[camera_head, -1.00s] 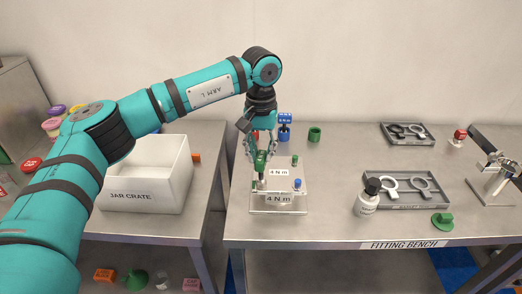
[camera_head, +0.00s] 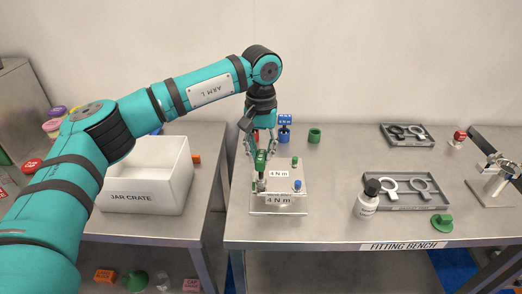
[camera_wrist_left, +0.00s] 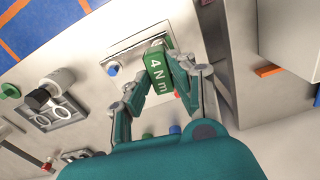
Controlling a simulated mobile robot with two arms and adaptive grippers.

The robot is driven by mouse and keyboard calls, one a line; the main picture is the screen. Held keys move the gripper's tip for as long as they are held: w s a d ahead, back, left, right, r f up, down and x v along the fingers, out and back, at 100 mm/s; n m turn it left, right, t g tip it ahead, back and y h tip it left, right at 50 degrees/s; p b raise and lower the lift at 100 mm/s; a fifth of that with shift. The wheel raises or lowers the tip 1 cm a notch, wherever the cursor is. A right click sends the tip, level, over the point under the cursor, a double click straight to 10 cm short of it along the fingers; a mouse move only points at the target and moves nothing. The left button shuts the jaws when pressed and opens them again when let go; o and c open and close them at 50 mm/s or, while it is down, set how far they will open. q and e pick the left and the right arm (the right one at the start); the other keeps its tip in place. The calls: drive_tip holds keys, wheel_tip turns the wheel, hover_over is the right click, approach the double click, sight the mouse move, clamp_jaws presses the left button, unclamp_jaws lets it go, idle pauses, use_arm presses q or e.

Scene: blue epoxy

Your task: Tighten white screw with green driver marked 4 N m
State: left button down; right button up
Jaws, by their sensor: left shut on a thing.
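My left gripper (camera_head: 261,154) points down over the fitting bench and is shut on the green driver (camera_head: 261,160). The driver's "4 N m" label faces the left wrist view (camera_wrist_left: 159,74). The driver stands about upright, with its lower end over the near left part of a pale plate (camera_head: 278,210). The plate carries a green screw (camera_head: 295,161) at the far right and a blue screw (camera_head: 297,184) at the near right. I cannot make out the white screw; the driver and fingers cover that corner, and contact there cannot be told. My right gripper is not in view.
A blue driver (camera_head: 284,133) and a green ring (camera_head: 314,135) stand behind the plate. A white bottle (camera_head: 367,202) and a grey tray (camera_head: 408,206) are to the right. The jar crate (camera_head: 145,196) is on the left table. Bare bench (camera_head: 335,185) lies between plate and bottle.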

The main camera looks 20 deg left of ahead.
use_arm(q)
drive_tip(key=shift+r+p, duration=2.25)
drive_tip(key=shift+r, duration=1.4)
